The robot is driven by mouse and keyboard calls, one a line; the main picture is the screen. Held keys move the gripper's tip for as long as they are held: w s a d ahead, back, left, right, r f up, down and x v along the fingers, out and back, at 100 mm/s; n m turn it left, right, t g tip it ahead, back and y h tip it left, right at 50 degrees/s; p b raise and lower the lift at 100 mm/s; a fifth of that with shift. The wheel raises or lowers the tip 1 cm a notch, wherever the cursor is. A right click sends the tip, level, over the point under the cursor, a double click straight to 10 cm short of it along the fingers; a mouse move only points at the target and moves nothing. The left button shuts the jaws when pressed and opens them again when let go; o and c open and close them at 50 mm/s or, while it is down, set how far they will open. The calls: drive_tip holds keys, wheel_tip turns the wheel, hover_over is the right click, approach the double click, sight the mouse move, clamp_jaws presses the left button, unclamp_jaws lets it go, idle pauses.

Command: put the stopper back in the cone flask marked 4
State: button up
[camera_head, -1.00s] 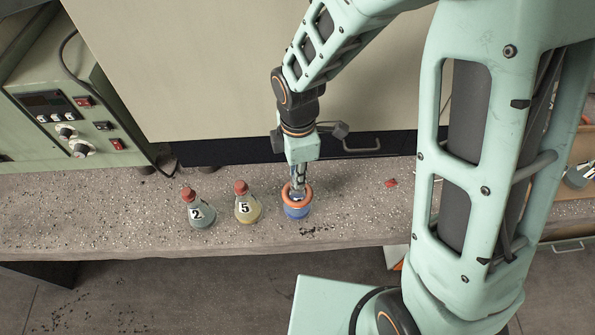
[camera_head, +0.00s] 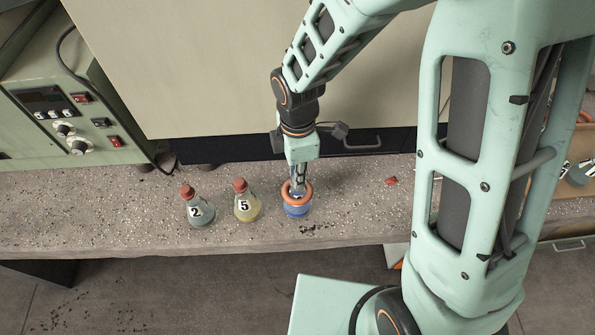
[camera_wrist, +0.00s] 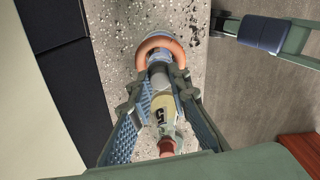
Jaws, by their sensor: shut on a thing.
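A flask with blue contents (camera_head: 297,210) stands on the bench with an orange ring (camera_head: 297,191) around its upper part; any number on it is hidden from me. My gripper (camera_head: 298,180) points down into the ring from above. In the wrist view my gripper (camera_wrist: 158,92) is shut on the flask's neck (camera_wrist: 158,74), with the orange ring (camera_wrist: 160,42) just beyond. A small red piece (camera_head: 391,181), possibly a stopper, lies on the bench to the right. I see no flask clearly marked 4.
Flasks marked 2 (camera_head: 201,212) and 5 (camera_head: 247,208), both with red stoppers, stand close to the left. A tray or shelf (camera_head: 588,135) with more flasks is at the far right. A green instrument (camera_head: 60,115) stands at back left. The bench around the red piece is clear.

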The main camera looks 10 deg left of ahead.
drive_tip(key=o, duration=1.4)
drive_tip(key=shift+o, duration=0.2)
wheel_tip(320, 180, up, 9)
drive_tip(key=p, duration=0.7)
drive_tip(key=shift+p, duration=0.3)
